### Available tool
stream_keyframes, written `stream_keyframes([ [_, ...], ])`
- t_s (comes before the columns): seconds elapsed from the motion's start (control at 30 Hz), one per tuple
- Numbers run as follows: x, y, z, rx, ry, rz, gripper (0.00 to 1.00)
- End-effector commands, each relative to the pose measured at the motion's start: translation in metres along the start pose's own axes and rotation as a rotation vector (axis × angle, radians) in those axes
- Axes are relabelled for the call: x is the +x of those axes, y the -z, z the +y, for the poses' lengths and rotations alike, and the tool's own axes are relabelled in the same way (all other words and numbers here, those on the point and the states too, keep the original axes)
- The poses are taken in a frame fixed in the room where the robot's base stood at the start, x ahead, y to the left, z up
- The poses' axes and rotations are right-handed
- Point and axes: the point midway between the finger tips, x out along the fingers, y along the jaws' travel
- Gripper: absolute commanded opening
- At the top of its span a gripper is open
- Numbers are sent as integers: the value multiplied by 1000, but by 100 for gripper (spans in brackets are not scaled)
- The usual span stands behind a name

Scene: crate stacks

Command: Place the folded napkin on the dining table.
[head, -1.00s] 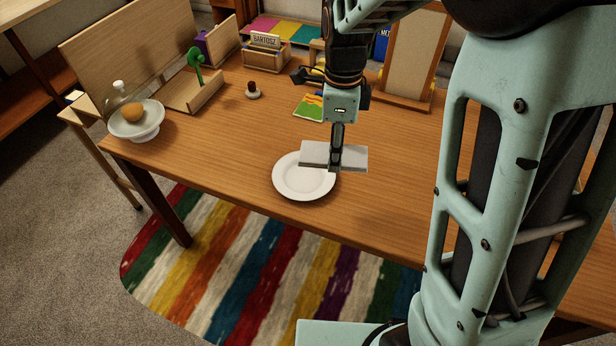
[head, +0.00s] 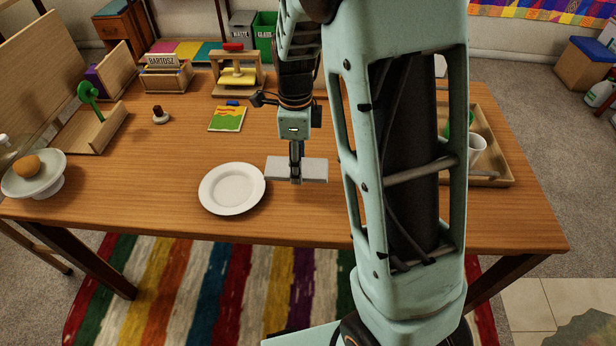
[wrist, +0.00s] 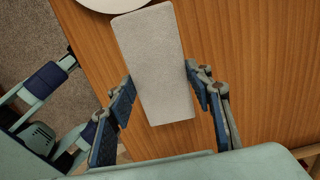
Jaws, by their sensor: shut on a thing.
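The folded napkin (head: 316,171) is a flat pale grey-white rectangle. My gripper (head: 296,180) is shut on it, gripping across its middle. In the wrist view the napkin (wrist: 155,50) lies lengthwise between the two dark blue finger pads of my gripper (wrist: 160,92). The napkin is just right of the white plate (head: 232,188), close to its rim, over the dining table (head: 170,150). I cannot tell whether its underside touches the wood. The plate's edge also shows at the top of the wrist view (wrist: 108,4).
A cake stand (head: 34,178) with a bun stands at the left. A colourful booklet (head: 227,118), a card box (head: 165,77) and a wooden frame (head: 237,75) are toward the back. A tray (head: 492,150) with a white cup is at the right, partly behind my arm.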

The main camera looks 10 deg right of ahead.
Motion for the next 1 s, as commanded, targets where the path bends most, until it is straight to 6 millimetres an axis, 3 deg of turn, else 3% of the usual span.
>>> stream_keyframes([
  [0.17,23,16,-10,1,0,0,27],
  [0.37,33,22,-14,1,0,0,27],
  [0.6,66,26,-16,-1,0,0,27],
  [1.0,71,25,-16,-1,1,0,27],
])
